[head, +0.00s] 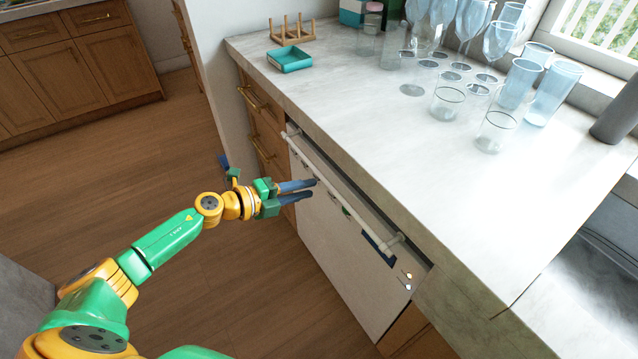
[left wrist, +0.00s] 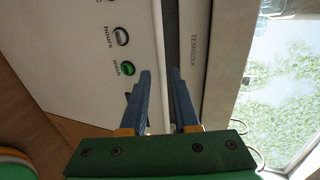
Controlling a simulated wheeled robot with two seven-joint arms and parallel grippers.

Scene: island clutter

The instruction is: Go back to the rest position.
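My left gripper (head: 313,189) is in front of the white dishwasher (head: 335,245), near its long bar handle (head: 345,190). My left arm is stretched out from the lower left. My right gripper is in neither view.
The marble counter (head: 400,140) overhangs the dishwasher. Wooden drawers (head: 262,125) are beyond the dishwasher. The wooden floor (head: 130,180) to the left is clear.

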